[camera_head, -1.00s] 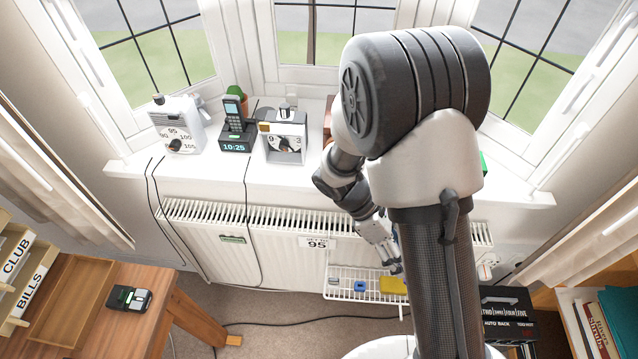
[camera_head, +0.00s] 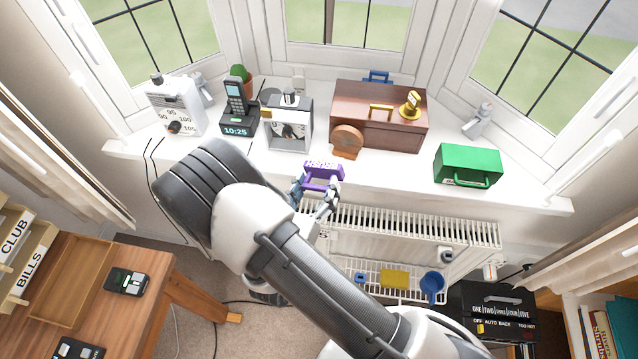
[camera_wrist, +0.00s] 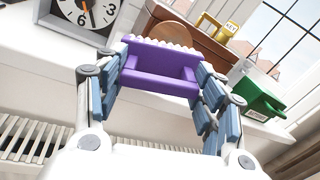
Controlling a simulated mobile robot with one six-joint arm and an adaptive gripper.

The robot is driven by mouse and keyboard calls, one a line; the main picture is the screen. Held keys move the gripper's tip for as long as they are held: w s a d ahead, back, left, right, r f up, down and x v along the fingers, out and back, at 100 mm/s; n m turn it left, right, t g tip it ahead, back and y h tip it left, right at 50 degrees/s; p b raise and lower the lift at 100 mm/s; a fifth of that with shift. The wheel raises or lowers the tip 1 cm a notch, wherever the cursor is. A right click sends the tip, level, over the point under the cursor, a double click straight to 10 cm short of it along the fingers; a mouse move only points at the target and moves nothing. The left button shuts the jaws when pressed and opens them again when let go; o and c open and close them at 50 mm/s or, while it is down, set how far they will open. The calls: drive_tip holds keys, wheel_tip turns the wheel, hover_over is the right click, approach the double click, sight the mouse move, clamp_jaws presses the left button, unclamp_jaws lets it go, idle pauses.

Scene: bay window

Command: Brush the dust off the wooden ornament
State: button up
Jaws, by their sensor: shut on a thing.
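My gripper (camera_head: 317,188) is shut on a purple brush (camera_head: 323,175), held over the front edge of the white sill. In the wrist view the brush (camera_wrist: 158,70) sits between the blue finger pads, with its white bristles facing away from me. The wooden ornament (camera_head: 346,142) is a round brown disc standing on the sill, just beyond the brush and in front of a dark wooden box. In the wrist view the ornament (camera_wrist: 176,20) shows behind the bristles, its lower part hidden. I cannot see dust on it, and the brush looks apart from it.
The wooden box (camera_head: 401,122) bears a gold object (camera_head: 411,105). A clock-like unit (camera_head: 289,128) stands left of the ornament, and a green case (camera_head: 468,165) to the right. Below, a radiator (camera_head: 400,222) has a wire rack holding a yellow sponge (camera_head: 395,279) and blue cup (camera_head: 431,287).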

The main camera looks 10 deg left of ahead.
sight(344, 167)
drive_tip(key=shift+x, duration=2.9)
drive_tip(key=shift+b+x, duration=0.35)
drive_tip(key=shift+x, duration=0.7)
drive_tip(key=shift+d, duration=0.15)
drive_tip(key=shift+s+d, duration=0.25)
drive_tip(key=shift+d, duration=0.65)
drive_tip(key=shift+s+d, duration=0.3)
drive_tip(key=shift+d, duration=0.65)
drive_tip(key=shift+w, duration=0.1)
drive_tip(key=shift+w+a+b, duration=0.15)
drive_tip(key=shift+w+a, duration=0.15)
drive_tip(key=shift+a, duration=0.7)
drive_tip(key=shift+w+a+b, duration=0.15)
drive_tip(key=shift+w+a, duration=0.15)
drive_tip(key=shift+a, duration=0.65)
